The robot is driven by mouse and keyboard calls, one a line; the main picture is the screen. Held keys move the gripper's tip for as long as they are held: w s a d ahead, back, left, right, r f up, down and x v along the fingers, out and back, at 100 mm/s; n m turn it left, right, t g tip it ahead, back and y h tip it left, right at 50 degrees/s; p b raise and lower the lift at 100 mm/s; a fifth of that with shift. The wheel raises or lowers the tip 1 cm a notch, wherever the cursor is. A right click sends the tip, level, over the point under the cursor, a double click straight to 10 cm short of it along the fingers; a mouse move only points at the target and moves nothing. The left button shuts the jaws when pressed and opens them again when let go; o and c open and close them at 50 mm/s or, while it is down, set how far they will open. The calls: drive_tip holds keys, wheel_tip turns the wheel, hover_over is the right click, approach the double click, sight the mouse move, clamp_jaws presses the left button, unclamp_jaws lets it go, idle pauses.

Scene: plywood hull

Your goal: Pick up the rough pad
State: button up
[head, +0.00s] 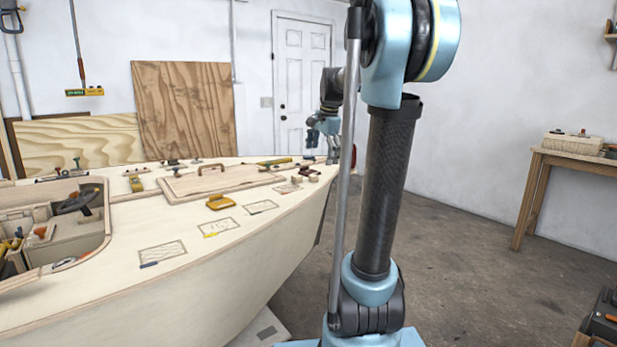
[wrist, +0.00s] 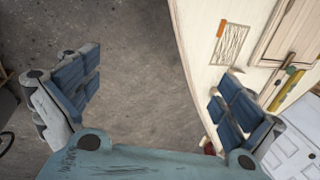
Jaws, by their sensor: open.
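My gripper (head: 322,128) hangs at the far end of the hull, in front of the white door in the head view. In the wrist view its blue-padded fingers are spread wide, and the gripper (wrist: 155,84) has only grey floor between them. I cannot tell for certain which thing is the rough pad. Small brownish pieces (head: 313,178) lie on the deck near its far right edge, below and left of my gripper, too small to make out. In the wrist view the right finger overlaps the hull's edge and hides part of it.
The pale plywood deck (head: 110,225) carries outlined rectangles, a yellow tool (head: 221,202), a hatch panel with a handle (head: 211,168) and an open tool bay (head: 60,238) at left. A workbench (head: 570,158) stands at right. The floor (head: 465,270) between is clear.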

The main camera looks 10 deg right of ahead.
drive_tip(key=w+r+m, duration=0.3)
drive_tip(key=w+m, duration=0.1)
drive_tip(key=w, duration=0.8)
drive_tip(key=m+t+y, duration=0.1)
drive_tip(key=m, duration=1.1)
hover_over(305, 168)
drive_tip(key=s+d, duration=0.4)
drive_tip(key=s, duration=0.2)
wheel_tip(305, 168, down, 6)
drive_tip(key=x, duration=1.6)
drive_tip(key=shift+w+a+f, duration=0.15)
drive_tip(key=shift+w+a, duration=0.1)
drive_tip(key=shift+w, duration=0.1)
drive_tip(key=c, duration=0.9)
